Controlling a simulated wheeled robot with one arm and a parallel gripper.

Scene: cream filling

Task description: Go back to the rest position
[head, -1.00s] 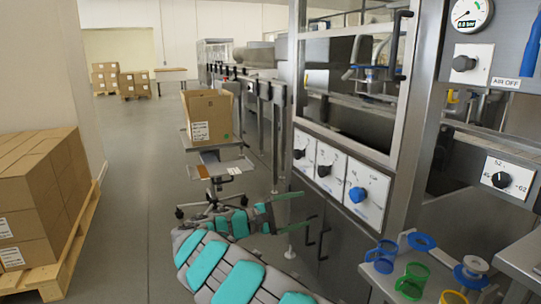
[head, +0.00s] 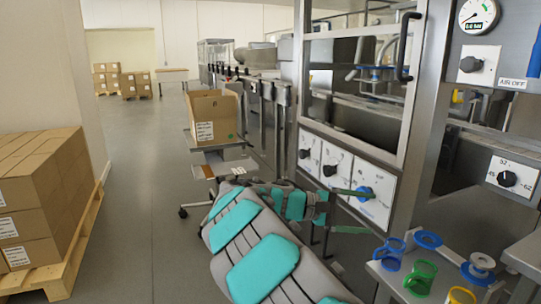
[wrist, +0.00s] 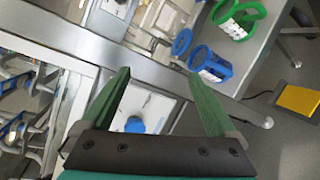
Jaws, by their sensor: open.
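My gripper (head: 350,210) is at the end of my grey and teal arm, in front of the machine's lower dial panels in the head view. In the wrist view, its two green fingers (wrist: 160,95) are spread wide apart with nothing between them. The blue knob (head: 365,194) on the right dial panel shows just beside the upper finger in the head view. It also shows beyond the gripper base in the wrist view (wrist: 135,125). I cannot tell how far the fingers are from the panel.
An open carton (head: 213,115) stands on a wheeled stand. Stacked boxes (head: 40,200) sit on a pallet at left. The floor (head: 145,200) between is clear.

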